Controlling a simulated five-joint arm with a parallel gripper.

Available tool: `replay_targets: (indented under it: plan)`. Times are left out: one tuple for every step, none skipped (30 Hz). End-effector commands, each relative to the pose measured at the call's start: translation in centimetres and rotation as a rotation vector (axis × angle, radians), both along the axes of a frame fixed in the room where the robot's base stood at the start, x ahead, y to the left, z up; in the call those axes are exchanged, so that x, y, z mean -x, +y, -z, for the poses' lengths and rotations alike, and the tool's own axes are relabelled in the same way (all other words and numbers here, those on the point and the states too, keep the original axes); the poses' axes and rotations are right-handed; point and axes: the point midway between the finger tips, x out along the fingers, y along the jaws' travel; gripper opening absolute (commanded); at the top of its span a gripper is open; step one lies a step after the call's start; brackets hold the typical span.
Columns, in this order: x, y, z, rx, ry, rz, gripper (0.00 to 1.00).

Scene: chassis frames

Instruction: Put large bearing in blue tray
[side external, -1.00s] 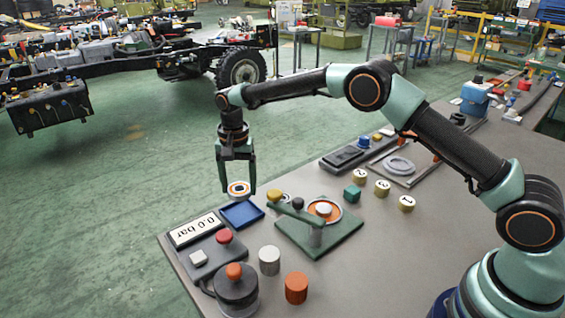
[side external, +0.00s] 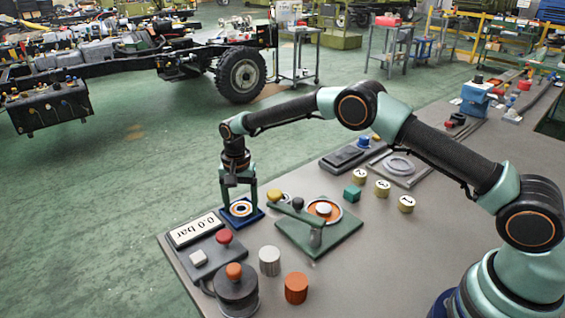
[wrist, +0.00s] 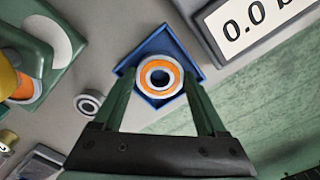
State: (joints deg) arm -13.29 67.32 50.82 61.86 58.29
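The large bearing (side external: 240,209), a pale ring with an orange band and dark centre, is at the blue tray (side external: 257,213). In the wrist view the bearing (wrist: 159,90) is level, within the outline of the tray (wrist: 154,45). My gripper (side external: 240,205) points straight down over the tray. In the wrist view the fingertips of my gripper (wrist: 160,72) lie against the two sides of the bearing, with no clear gap. Whether the bearing's underside touches the tray floor is hidden.
A pressure readout (side external: 195,230) stands close left of the tray. A green fixture (side external: 335,240) with a lever stands to its right. A small bearing (wrist: 90,103) lies nearby. A grey cylinder (side external: 269,261) and an orange cylinder (side external: 296,288) stand in front. The table edge is close behind the tray.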

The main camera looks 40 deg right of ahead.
Motion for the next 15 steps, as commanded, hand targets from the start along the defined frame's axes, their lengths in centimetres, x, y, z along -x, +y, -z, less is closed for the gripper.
replay_targets:
  plan:
    - [0.0,0.0,0.0,0.000,0.000,0.000,0.86]
    - [0.0,0.0,0.0,0.000,0.000,0.000,0.86]
    - [0.0,0.0,0.0,0.000,0.000,0.000,0.86]
    - [0.0,0.0,0.0,0.000,0.000,0.000,0.86]
    - [0.0,0.0,0.0,0.000,0.000,0.000,0.86]
    - [0.0,0.0,0.0,0.000,0.000,0.000,0.86]
    - [0.0,0.0,0.0,0.000,0.000,0.000,0.86]
    - [0.0,0.0,0.0,0.000,0.000,0.000,0.86]
    - [0.0,0.0,0.0,0.000,0.000,0.000,0.86]
    - [0.0,0.0,-0.1,0.000,0.000,0.000,0.86]
    - [0.0,0.0,-0.2,0.000,0.000,0.000,0.86]
    - [0.0,0.0,-0.4,-0.001,-0.001,0.000,0.86]
    - [0.0,0.0,-0.6,0.000,-0.001,0.000,0.86]
    - [0.0,0.0,-0.9,-0.001,-0.002,0.000,0.86]
    - [-0.1,0.0,-1.5,-0.001,-0.004,0.000,0.86]
